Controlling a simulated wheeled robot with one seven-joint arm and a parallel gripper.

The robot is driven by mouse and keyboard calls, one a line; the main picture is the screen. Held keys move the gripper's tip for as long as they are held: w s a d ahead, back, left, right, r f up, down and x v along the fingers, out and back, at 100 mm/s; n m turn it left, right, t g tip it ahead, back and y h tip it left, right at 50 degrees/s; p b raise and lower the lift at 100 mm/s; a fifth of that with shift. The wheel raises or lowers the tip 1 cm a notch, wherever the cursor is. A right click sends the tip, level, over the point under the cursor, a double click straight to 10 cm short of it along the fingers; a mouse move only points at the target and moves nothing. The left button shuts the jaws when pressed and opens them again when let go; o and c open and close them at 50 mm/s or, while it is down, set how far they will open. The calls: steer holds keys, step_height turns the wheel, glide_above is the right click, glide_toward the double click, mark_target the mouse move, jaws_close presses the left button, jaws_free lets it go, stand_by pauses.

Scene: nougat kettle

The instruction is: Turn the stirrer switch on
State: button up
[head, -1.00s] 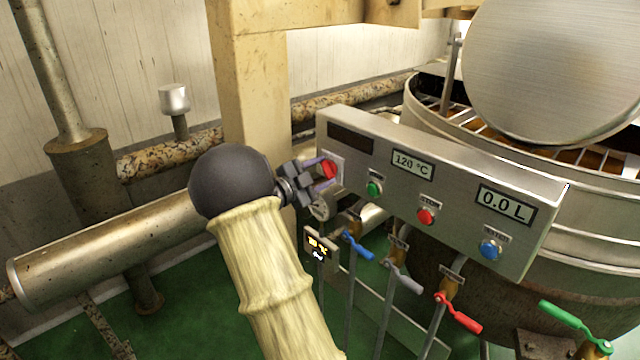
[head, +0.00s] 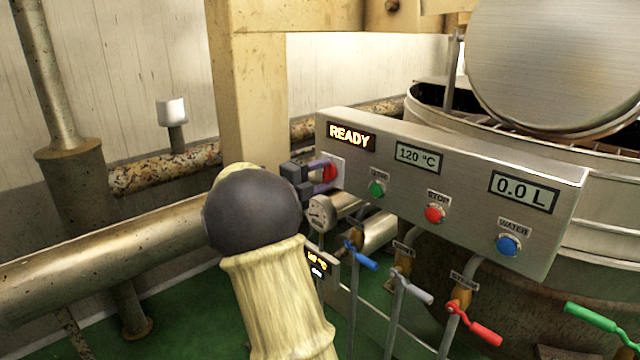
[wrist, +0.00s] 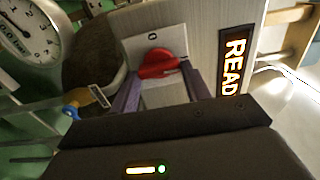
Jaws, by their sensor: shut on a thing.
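The stirrer switch (head: 330,172) appears to be the red rotary knob on a pale plate at the left end of the steel control panel (head: 460,197). In the wrist view the knob (wrist: 160,63) sits on its plate, with a "0" mark beside it. My gripper (head: 320,175) is at the knob, with its purple fingers on either side, shut on it. In the wrist view the fingers (wrist: 160,82) flank the knob, and its lower part lies between them. The knob's exact turn against the plate marks is hard to tell. The panel display (head: 351,138) reads READY.
Green (head: 377,189), red (head: 435,214) and blue (head: 508,245) buttons are on the same panel. The large kettle (head: 610,215) stands behind. A beige post (head: 250,90) rises behind my gripper.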

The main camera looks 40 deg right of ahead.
steer(key=shift+f, duration=0.1)
stand_by(0.3)
steer(key=o, duration=1)
steer(key=s+a+p, duration=0.1)
steer(key=a+p, duration=0.2)
steer(key=a, duration=1.4)
steer(key=shift+s+a, duration=0.15)
steer(key=shift+a, duration=0.1)
